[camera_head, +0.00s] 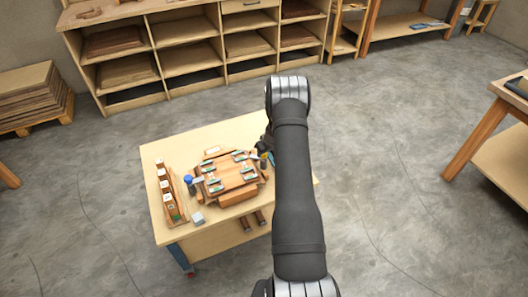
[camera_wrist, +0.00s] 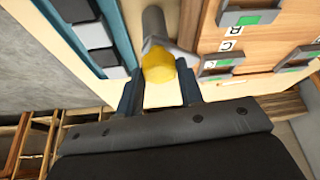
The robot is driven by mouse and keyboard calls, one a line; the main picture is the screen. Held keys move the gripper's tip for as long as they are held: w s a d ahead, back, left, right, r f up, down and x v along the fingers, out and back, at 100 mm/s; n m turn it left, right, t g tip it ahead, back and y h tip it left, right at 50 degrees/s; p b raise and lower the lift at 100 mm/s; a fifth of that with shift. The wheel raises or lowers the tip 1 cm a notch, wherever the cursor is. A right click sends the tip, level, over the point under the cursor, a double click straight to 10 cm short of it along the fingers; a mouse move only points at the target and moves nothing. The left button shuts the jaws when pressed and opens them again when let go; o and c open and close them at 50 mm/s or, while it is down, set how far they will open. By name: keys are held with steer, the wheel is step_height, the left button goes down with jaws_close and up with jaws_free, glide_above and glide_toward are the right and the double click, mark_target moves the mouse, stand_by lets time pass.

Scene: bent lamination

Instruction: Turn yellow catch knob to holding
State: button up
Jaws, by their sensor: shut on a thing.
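The yellow catch knob (camera_wrist: 158,67) shows in the wrist view at the end of a grey cylindrical shaft, with a pale grey lever-like piece beside it. My gripper (camera_wrist: 163,88) has its two dark fingers on either side of the knob and is shut on it. The exact contact is partly hidden by the knob and fingers. In the head view my gripper (camera_head: 263,147) is at the right side of the wooden fixture (camera_head: 232,180), and my arm covers part of that area. I cannot read the knob's setting.
A wooden block with grey brackets and green labels (camera_wrist: 232,50) lies close right of the knob. A blue-edged rack (camera_wrist: 120,45) is close left. In the head view, a strip of labelled blocks (camera_head: 167,195) and a blue-topped knob (camera_head: 188,180) stand left on the worktable (camera_head: 160,150).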

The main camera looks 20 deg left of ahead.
steer(key=n+g, duration=0.1)
steer(key=n, duration=0.2)
steer(key=n+g, duration=0.1)
steer(key=n, duration=0.2)
steer(key=shift+w+d+n+g+y, duration=0.1)
steer(key=shift+w+n+g+y, duration=0.05)
steer(key=shift+n+g+y, duration=0.15)
stand_by(0.5)
steer(key=o, duration=1)
steer(key=v, duration=1.7)
steer(key=shift+r, duration=0.15)
steer(key=shift+w+d, duration=0.1)
steer(key=x, duration=1.7)
